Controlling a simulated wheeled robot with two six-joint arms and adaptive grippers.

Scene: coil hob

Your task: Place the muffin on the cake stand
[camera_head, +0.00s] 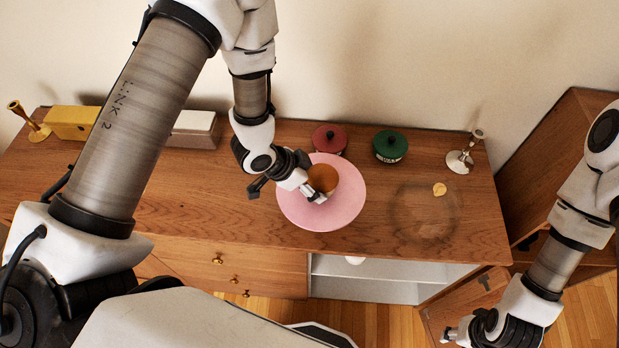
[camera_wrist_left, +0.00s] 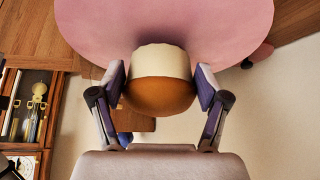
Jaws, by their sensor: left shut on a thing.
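The muffin (camera_head: 323,177) has an orange-brown top; its pale cup shows in the left wrist view (camera_wrist_left: 161,62). My left gripper (camera_head: 313,190) is shut on it, one finger on each side. The round pink cake stand (camera_head: 322,217) stands on the wooden sideboard. Muffin and gripper appear over the plate's middle in the head view. Whether the muffin touches the plate I cannot tell. The stand's plate also shows at the top of the left wrist view (camera_wrist_left: 95,28). My right gripper (camera_head: 457,332) is at the lower right, away from the stand; its fingers are too unclear to judge.
Behind the stand are a red lidded pot (camera_head: 330,138) and a green one (camera_head: 390,146). A clear round glass thing (camera_head: 425,218) is to its right, with a candlestick (camera_head: 462,158) behind. A yellow box (camera_head: 72,122) is far left. The sideboard's front left is clear.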

